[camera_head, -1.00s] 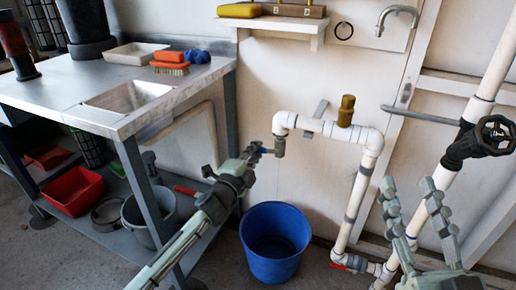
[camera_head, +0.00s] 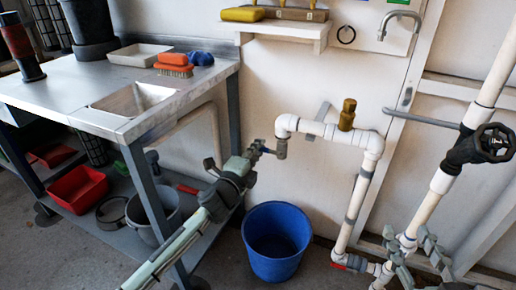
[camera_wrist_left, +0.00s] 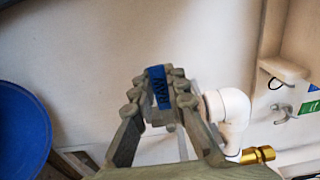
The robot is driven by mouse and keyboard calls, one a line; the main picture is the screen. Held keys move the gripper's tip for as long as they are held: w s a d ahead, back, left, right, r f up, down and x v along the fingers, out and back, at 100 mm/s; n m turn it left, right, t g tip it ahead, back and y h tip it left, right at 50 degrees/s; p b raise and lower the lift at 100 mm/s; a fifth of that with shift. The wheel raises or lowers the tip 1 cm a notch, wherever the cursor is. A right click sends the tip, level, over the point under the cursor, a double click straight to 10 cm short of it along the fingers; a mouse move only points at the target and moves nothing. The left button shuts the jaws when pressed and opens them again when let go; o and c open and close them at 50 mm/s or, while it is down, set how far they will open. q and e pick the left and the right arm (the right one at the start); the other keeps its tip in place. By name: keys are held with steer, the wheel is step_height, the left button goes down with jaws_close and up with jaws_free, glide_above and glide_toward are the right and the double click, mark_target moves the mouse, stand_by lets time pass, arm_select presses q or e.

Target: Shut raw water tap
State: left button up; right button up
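The raw water tap (camera_head: 265,149) is at the free left end of the white pipe, left of centre in the head view. My left gripper (camera_head: 257,152) is at the tap. In the left wrist view its fingers (camera_wrist_left: 158,88) are drawn close on either side of the blue handle and appear to grip it. My right gripper (camera_head: 418,240) is open at the lower right, in front of the pipes, with nothing seen between its fingers.
A blue bucket (camera_head: 277,240) stands on the floor below the tap. A metal sink table (camera_head: 90,83) is at the left. White pipework (camera_head: 368,165) with a brass fitting (camera_head: 347,114) is right of the tap. A black valve wheel (camera_head: 494,143) is at the right.

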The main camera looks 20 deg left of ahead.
arm_select(q)
steer(key=o, duration=0.5)
steer(key=shift+s, duration=0.15)
steer(key=s, duration=1.1)
steer(key=shift+s+a, duration=0.2)
steer(key=shift+s, duration=0.2)
